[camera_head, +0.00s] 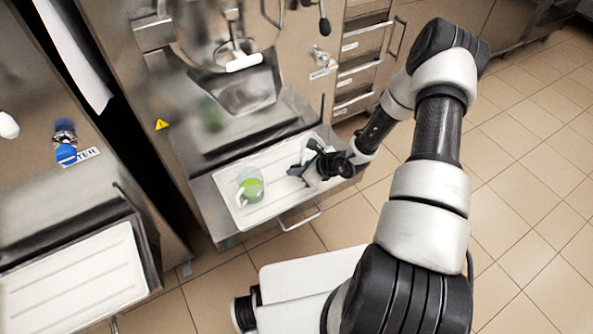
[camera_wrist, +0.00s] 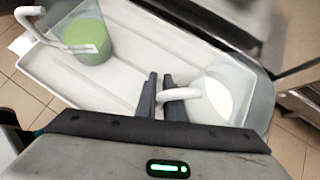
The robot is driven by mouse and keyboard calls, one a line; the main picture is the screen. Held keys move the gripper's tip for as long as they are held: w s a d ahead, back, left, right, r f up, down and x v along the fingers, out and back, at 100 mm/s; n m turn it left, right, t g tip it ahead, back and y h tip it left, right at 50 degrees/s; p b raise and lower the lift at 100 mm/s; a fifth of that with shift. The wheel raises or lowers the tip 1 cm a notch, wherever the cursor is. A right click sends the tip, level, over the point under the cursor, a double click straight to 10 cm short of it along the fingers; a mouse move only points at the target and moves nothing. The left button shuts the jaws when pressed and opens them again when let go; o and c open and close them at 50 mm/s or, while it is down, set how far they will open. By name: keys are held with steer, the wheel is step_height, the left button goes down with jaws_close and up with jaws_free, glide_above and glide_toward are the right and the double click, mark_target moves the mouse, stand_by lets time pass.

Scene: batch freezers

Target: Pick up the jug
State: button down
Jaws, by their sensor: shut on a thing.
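A clear jug with white contents (camera_wrist: 222,88) stands on the right part of the white tray in the wrist view. Its pale handle (camera_wrist: 189,94) points left, toward my fingers. My gripper (camera_wrist: 161,84) is shut on this handle. In the head view my gripper (camera_head: 303,161) is at the tray's right part, and the jug is mostly hidden behind it. A second clear jug with green contents (camera_head: 250,187) stands at the left of the tray, apart from my gripper. It also shows at the upper left of the wrist view (camera_wrist: 86,38), with its handle to the left.
The white tray (camera_head: 232,202) sits on the front ledge of a steel freezer machine (camera_head: 135,95), below its spout. Another machine with a white tray (camera_head: 75,280) stands at the left. Steel drawers (camera_head: 360,70) stand behind. The tiled floor (camera_head: 530,200) at the right is clear.

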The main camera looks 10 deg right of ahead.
step_height(320, 180, up, 8)
steer(key=p, duration=0.1)
steer(key=shift+r, duration=0.15)
stand_by(0.5)
steer(key=shift+r, duration=0.1)
stand_by(0.5)
